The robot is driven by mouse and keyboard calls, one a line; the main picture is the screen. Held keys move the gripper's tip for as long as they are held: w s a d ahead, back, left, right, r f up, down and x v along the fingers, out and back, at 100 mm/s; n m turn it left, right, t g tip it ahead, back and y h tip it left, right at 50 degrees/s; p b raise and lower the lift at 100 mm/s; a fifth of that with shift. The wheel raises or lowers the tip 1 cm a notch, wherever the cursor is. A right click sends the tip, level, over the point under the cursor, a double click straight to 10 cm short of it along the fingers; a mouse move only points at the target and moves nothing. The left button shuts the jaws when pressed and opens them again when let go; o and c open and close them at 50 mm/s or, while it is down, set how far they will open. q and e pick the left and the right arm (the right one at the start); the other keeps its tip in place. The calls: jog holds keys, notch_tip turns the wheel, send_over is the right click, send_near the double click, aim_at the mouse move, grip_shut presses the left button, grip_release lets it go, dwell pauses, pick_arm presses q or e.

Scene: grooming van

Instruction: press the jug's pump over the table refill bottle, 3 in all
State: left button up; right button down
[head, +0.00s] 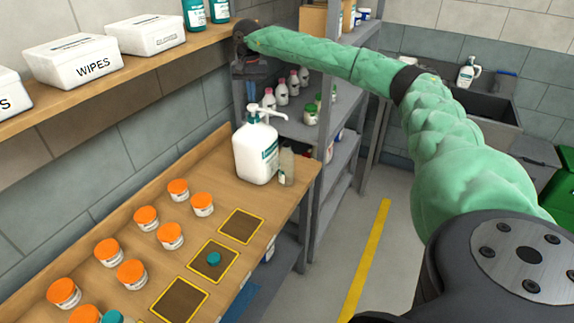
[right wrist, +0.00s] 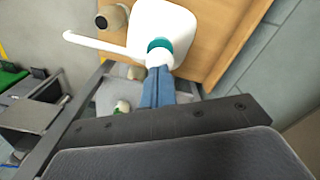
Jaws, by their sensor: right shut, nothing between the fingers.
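The white pump jug (head: 256,152) stands upright at the far end of the wooden counter. Its white pump (head: 254,112) has a spout reaching right, above the small clear refill bottle (head: 287,168) beside the jug. In the right wrist view the jug (right wrist: 172,25), its teal collar and the long spout (right wrist: 95,44) show, with the bottle (right wrist: 113,17) near the spout. My right gripper (right wrist: 158,72) is shut and empty, its blue fingers close to the pump head. I cannot tell whether they touch it. In the head view its dark body is above the jug. My left gripper is out of view.
Orange-lidded jars (head: 171,236) stand in rows on the counter (head: 120,210). Grey shelving (head: 330,150) with bottles is behind the jug.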

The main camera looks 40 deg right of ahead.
jog(key=shift+f, duration=0.2)
jog(key=shift+f, duration=0.2)
jog(key=shift+f+b, duration=0.35)
jog(key=shift+b, duration=0.05)
